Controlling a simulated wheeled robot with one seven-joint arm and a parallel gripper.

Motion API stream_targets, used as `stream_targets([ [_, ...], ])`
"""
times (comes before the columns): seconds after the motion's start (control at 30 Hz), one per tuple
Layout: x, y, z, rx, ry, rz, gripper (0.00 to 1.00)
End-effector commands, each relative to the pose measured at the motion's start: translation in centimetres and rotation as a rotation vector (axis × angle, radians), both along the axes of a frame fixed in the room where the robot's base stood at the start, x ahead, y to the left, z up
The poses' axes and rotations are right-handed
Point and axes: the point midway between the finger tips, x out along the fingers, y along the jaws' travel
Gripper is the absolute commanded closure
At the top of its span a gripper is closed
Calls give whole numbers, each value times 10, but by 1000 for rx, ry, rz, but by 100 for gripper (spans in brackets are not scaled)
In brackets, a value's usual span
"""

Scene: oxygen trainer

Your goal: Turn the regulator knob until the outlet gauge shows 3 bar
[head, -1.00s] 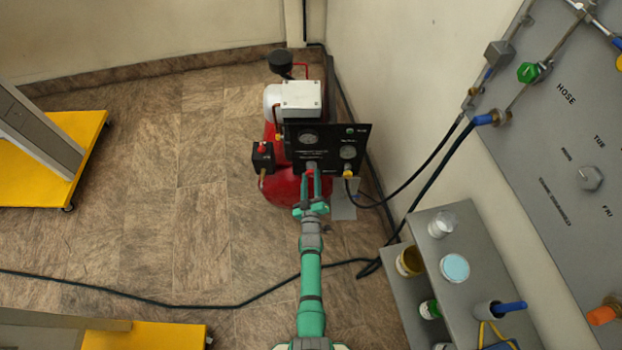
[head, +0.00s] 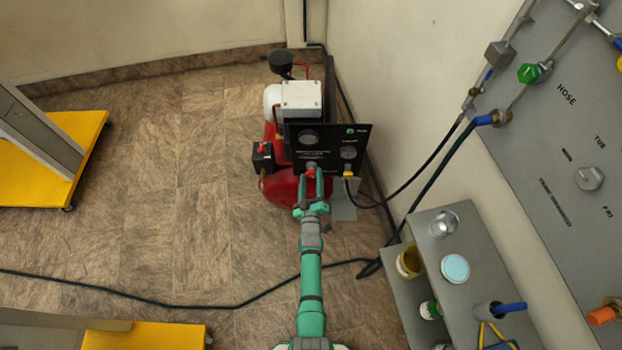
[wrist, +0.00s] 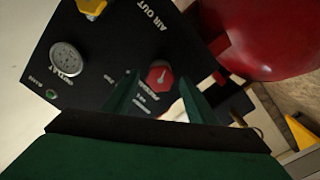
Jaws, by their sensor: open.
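The regulator knob (wrist: 160,75) is a small round red knob on a black panel (wrist: 105,85). In the head view, the knob (head: 311,166) shows at the panel's lower middle. My gripper (head: 315,178) is open in front of it. In the wrist view, the two green fingers stand apart with the knob between their tips; I cannot tell whether either finger touches it. The outlet gauge (wrist: 67,57) is a pale round dial left of the knob in the wrist view. In the head view, the outlet gauge (head: 348,152) is at the panel's right. Its reading is too small to tell.
A red compressor tank (head: 283,187) stands behind the panel, with a second gauge (head: 308,137) at the panel's upper left. A yellow fitting (head: 348,174) joins a black hose at right. A grey shelf (head: 468,225) stands lower right. Floor at left is mostly clear.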

Motion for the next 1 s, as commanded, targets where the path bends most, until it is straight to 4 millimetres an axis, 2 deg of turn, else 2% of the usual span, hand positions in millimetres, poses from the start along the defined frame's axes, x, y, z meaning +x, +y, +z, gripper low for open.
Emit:
stream_targets([
  [0.23, -15, 0, -1, 0, 1, 0, 48],
  [0.7, -91, 0, -1, 0, 1, -1, 48],
  [0.83, -103, 0, 0, 0, 0, 0, 48],
  [1.0, -108, 0, 0, 0, -1, 1, 48],
])
